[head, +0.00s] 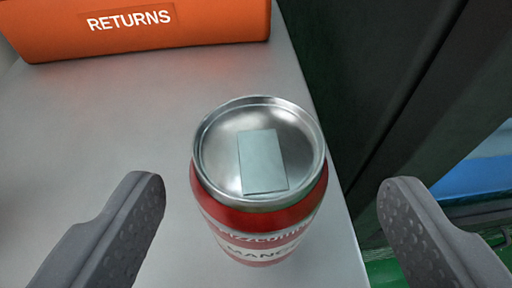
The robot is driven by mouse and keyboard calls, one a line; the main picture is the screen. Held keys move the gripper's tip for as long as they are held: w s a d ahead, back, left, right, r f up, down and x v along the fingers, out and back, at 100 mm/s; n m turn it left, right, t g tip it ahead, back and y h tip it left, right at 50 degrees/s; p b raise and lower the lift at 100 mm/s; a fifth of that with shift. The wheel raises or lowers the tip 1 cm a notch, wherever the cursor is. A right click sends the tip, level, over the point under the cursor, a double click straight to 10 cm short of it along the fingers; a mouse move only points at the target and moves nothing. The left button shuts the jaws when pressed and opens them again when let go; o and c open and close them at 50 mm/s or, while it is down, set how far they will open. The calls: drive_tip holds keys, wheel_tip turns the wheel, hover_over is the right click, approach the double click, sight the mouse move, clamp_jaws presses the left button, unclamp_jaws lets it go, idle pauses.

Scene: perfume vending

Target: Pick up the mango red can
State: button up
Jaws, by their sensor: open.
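The mango red can (262,222) stands upright on a light grey surface, near its right edge. It has a silver top with a pale rectangular patch, and a white band with partly visible "MANGO" lettering. My gripper (272,200) is open, with one dark grey finger to the left of the can and the other to the right. Both fingers are apart from the can, with a gap on each side. The lower part of the can is hidden by the steep viewing angle.
An orange bin marked "RETURNS" (135,40) stands at the back left of the grey surface (110,115). The surface ends just right of the can, with a dark structure (375,75) beyond. Blue and green things show at the far right. The surface left of the can is clear.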

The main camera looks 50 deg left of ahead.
drive_tip(key=shift+s+b+x, duration=0.25)
drive_tip(key=shift+b+x, duration=0.15)
drive_tip(key=shift+x, duration=2.4)
drive_tip(key=shift+a+f, duration=0.15)
drive_tip(key=c, duration=1.1)
